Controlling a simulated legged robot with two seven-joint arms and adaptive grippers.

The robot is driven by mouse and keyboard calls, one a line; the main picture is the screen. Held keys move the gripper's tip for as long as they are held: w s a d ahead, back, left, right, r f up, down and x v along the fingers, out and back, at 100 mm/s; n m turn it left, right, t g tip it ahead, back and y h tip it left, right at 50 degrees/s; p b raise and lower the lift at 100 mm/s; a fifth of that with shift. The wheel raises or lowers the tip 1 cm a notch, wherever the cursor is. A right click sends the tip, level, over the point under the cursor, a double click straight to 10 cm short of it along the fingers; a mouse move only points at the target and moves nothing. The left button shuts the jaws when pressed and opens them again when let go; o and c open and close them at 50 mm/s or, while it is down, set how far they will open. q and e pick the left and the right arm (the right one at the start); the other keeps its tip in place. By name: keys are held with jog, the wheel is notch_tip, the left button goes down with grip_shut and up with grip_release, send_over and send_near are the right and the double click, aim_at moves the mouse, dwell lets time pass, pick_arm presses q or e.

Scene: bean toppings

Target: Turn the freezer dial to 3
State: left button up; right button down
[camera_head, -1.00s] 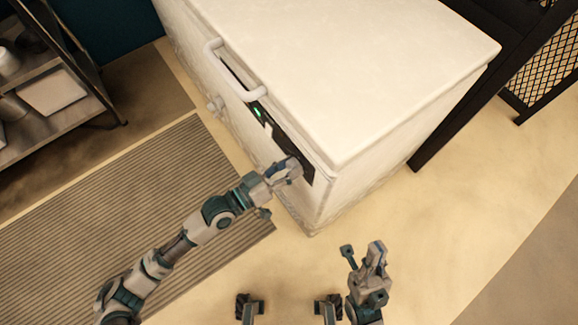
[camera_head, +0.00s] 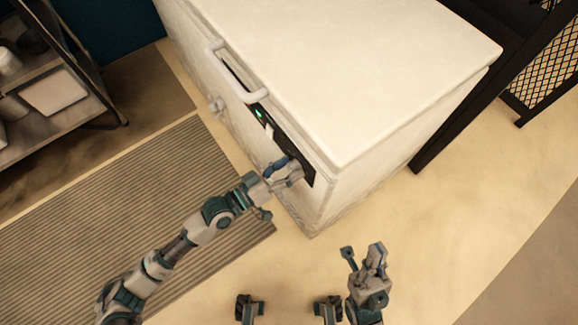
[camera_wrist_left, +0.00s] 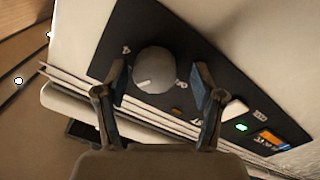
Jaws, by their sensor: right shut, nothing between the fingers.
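The white chest freezer (camera_head: 330,70) has a dark control panel (camera_head: 268,122) on its front side. In the left wrist view the freezer dial (camera_wrist_left: 153,68) is a grey round knob on the dark panel, with a pale mark near its lower edge. A 4 is readable to its upper left; other markings are partly hidden or unclear. My left gripper (camera_head: 286,170) is at the panel; in the left wrist view its fingers (camera_wrist_left: 160,86) are apart on either side of the dial, with gaps visible. My right gripper (camera_head: 376,252) is shut and empty, above the floor.
A white handle (camera_head: 234,78) sticks out from the freezer's front edge near the panel. A metal shelf (camera_head: 60,115) stands at the left, and a striped mat (camera_head: 110,210) lies before the freezer. A dark frame (camera_head: 455,100) stands right of the freezer.

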pick_arm(q)
jog(key=shift+s, duration=0.1)
jog(key=v, duration=1.2)
jog(key=shift+f, duration=0.1)
